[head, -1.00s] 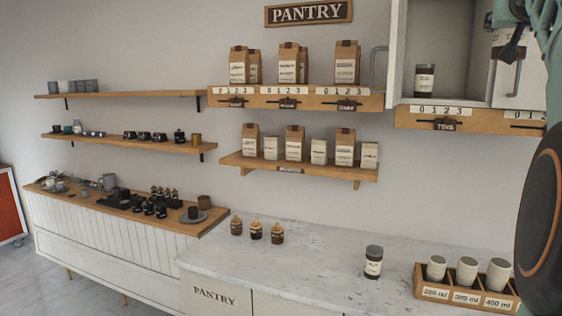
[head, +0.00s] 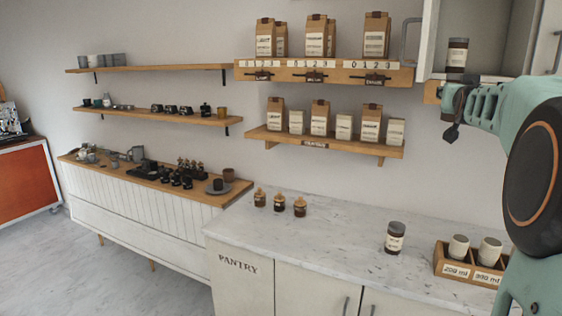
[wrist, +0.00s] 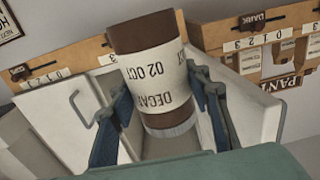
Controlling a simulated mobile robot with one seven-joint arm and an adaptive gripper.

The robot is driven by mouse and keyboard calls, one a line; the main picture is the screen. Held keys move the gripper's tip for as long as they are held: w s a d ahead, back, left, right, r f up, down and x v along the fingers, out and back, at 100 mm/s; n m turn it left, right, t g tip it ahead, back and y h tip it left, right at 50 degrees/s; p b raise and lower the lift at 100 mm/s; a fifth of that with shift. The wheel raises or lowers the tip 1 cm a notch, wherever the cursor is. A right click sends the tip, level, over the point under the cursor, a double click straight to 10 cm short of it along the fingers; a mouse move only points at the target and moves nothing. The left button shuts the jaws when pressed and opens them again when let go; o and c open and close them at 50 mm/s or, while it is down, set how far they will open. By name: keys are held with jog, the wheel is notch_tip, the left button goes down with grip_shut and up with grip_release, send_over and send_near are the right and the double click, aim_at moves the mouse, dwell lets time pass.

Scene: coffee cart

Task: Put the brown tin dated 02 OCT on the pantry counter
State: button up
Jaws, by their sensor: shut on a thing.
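My gripper (wrist: 158,78) is shut on a brown tin (wrist: 145,34) in the wrist view, one finger on each side. The tin's pale label reads DECAF 02 OCT and appears upside down in that view. In the head view my arm reaches in from the right, in front of the wall cabinet, and I cannot make out the held tin there. The white marble pantry counter (head: 335,238) runs below the shelves, with PANTRY on its front. My gripper is above the counter, well clear of it.
Another dark tin (head: 395,238) stands on the counter, left of a wooden cup box (head: 449,270). Several small bottles (head: 280,205) stand at the counter's back left. One tin (head: 457,54) sits in the open cabinet. The counter's middle is free.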

jog(key=w+a+f+n+t+y, duration=0.1)
jog(key=w+a+f+y, duration=0.1)
jog(key=a+f, duration=0.7)
jog(key=w+a+f+n+y, duration=0.25)
jog(key=a+f, duration=0.45)
jog(key=f, duration=0.4)
jog(key=s+a+f+n+y, duration=0.1)
jog(key=s+a+f+y, duration=0.1)
jog(key=s+a+f, duration=0.3)
jog(key=s+a+f+n+t+y, duration=0.1)
jog(key=s+a+f, duration=0.4)
jog(key=a+f, duration=0.6)
jog(key=a+y, duration=0.1)
jog(key=a, duration=0.2)
jog(key=shift+s+a, duration=0.35)
jog(key=shift+a, duration=0.05)
